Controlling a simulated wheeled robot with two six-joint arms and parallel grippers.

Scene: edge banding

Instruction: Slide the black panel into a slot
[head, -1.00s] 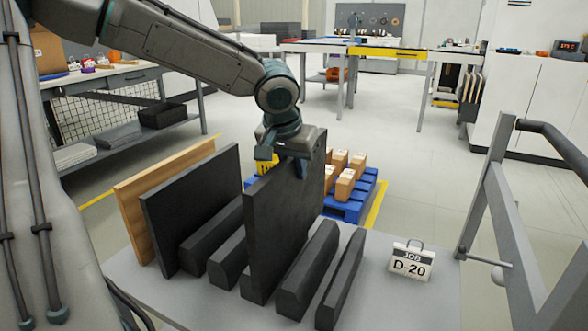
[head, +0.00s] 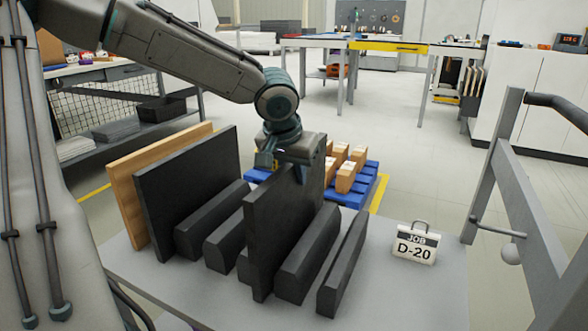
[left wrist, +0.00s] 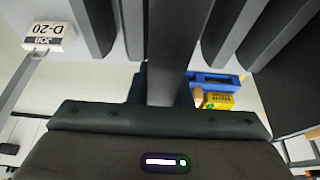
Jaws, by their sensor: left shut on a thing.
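The black panel (head: 275,240) is an upright dark slab in the head view, among the low black blocks. My left gripper (head: 292,165) is shut on its top edge from above. A black block (head: 308,255) lies just right of the panel and another (head: 226,240) lies to its left. Whether the panel's lower edge touches the table is unclear. In the left wrist view the panel (left wrist: 175,50) runs up from between the fingers of my left gripper (left wrist: 165,88), with dark blocks on both sides. My right gripper is not in view.
A second black panel (head: 190,195) and a wooden panel (head: 125,190) stand at the left of the grey table (head: 400,290). A D-20 job sign (head: 415,242) stands at the right. A blue pallet with boxes (head: 350,192) is behind. A grey rail (head: 495,170) rises at the right.

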